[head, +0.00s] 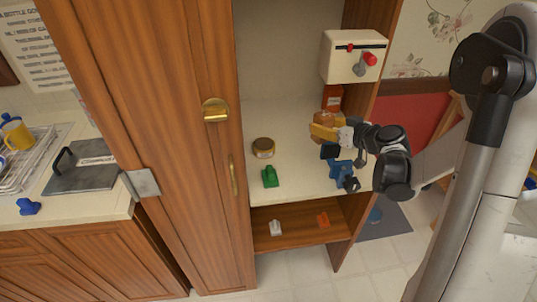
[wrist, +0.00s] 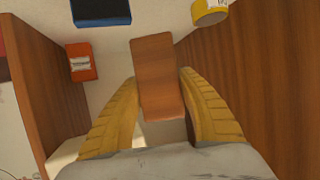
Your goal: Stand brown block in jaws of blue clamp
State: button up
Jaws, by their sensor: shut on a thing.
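The brown block (head: 323,118) is held between the yellow fingers of my gripper (head: 326,132), above the cupboard's pale shelf. In the wrist view the block (wrist: 157,70) stands out lengthwise between the two yellow fingers (wrist: 155,105), which press on its sides. My gripper is shut on it. The blue clamp (head: 341,170) is on the shelf's right side, below my gripper and apart from the block. My wrist and arm are close to the clamp in the head view, and how its jaws stand is too small to tell.
A round brown-yellow tin (head: 263,148) and a green object (head: 270,178) stand left on the shelf (head: 300,180). A white box with a red knob (head: 369,59) is above. An orange box (head: 332,97) stands behind. Wooden panels flank the shelf; its middle is fairly clear.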

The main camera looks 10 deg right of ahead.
jog(key=w+a+f+b, duration=0.1)
jog(key=a+f, duration=0.2)
jog(key=w+a+f+b, duration=0.2)
jog(key=a+f, duration=0.1)
jog(key=f, duration=0.1)
jog(key=w+a+f+b, duration=0.2)
jog(key=f, duration=0.1)
jog(key=shift+a+f, duration=0.2)
jog(key=shift+a, duration=0.2)
jog(key=shift+s+r, duration=0.1)
jog(key=shift+r, duration=0.05)
jog(key=o, duration=0.8)
jog(key=shift+f+b, duration=0.25)
jog(key=shift+b, duration=0.1)
jog(key=o, duration=0.4)
jog(key=shift+r, duration=0.2)
